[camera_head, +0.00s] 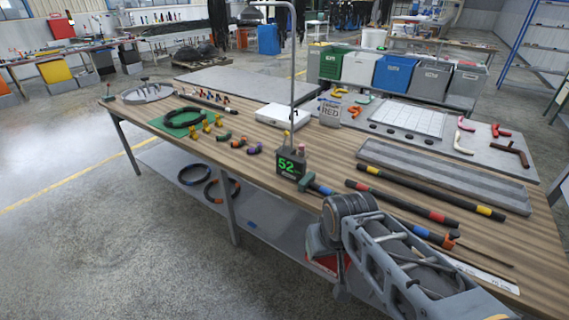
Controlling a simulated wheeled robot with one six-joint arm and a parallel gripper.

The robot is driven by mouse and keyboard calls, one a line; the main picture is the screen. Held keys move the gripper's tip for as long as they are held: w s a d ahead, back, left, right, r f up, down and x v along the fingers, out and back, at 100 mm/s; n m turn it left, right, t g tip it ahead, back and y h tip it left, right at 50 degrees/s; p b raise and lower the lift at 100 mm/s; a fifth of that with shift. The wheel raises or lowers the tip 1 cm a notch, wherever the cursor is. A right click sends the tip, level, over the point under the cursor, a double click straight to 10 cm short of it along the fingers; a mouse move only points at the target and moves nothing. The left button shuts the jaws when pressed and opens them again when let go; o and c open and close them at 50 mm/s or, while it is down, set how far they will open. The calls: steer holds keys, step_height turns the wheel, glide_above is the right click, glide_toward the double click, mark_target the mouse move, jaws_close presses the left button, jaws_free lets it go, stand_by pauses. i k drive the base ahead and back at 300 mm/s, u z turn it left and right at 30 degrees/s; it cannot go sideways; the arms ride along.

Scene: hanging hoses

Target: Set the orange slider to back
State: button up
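I cannot pick out a part that is clearly an orange slider. Small fittings with orange or yellow parts lie on the wooden bench (225,117), such as a green and orange fitting (238,142) and an orange and purple fitting (254,149). A black box with a green "52" display (290,166) stands near the front edge, with a reddish knob (301,149) on or just behind it. My arm shows at the lower right in front of the bench and covers part of it. My gripper's fingers do not show.
Black rods with coloured bands (402,201) and a grey tray (440,176) lie on the right. A tall metal post (292,70) rises mid-bench. Coiled hoses (221,190) rest on the lower shelf. Floor at left is clear.

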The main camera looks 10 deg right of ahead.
mark_target(449, 243)
steer(key=z, duration=1.4)
steer(key=k, duration=1.05)
steer(key=z, duration=0.35)
steer(key=i, duration=1.45)
steer(key=u, duration=0.6)
